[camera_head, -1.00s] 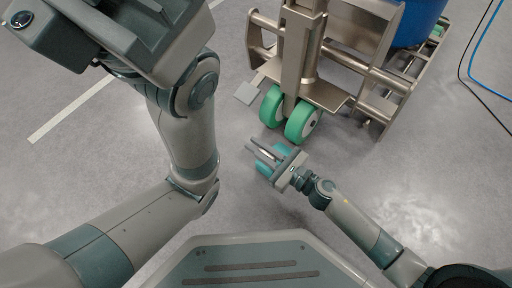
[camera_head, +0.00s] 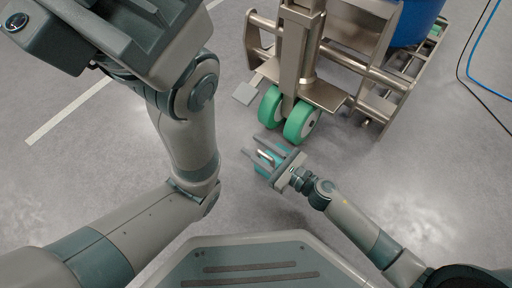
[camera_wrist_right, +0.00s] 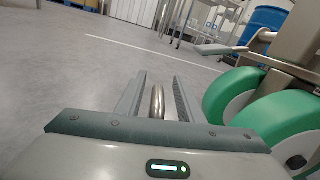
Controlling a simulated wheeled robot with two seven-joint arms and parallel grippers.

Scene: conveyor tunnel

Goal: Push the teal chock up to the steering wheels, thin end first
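The teal chock (camera_head: 279,150) is on the floor just in front of the steering wheels, partly hidden by my right gripper (camera_head: 253,146). In the right wrist view a metal loop (camera_wrist_right: 157,103), apparently its handle, stands between the two fingers with gaps on both sides. My right gripper is open around this loop. The green steering wheels (camera_head: 300,121) stand just beyond the gripper and to the right in the right wrist view. I cannot tell whether the chock touches them or where its thin end points. My left gripper (camera_head: 135,30) is at the upper left, its fingers unclear.
The steel frame (camera_head: 345,57) carries the wheels and a blue drum (camera_head: 417,22). A small grey plate (camera_head: 244,93) sits left of the wheels. A blue cable (camera_head: 475,50) lies at far right. Floor left of the chock is clear, with a white line (camera_head: 70,115).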

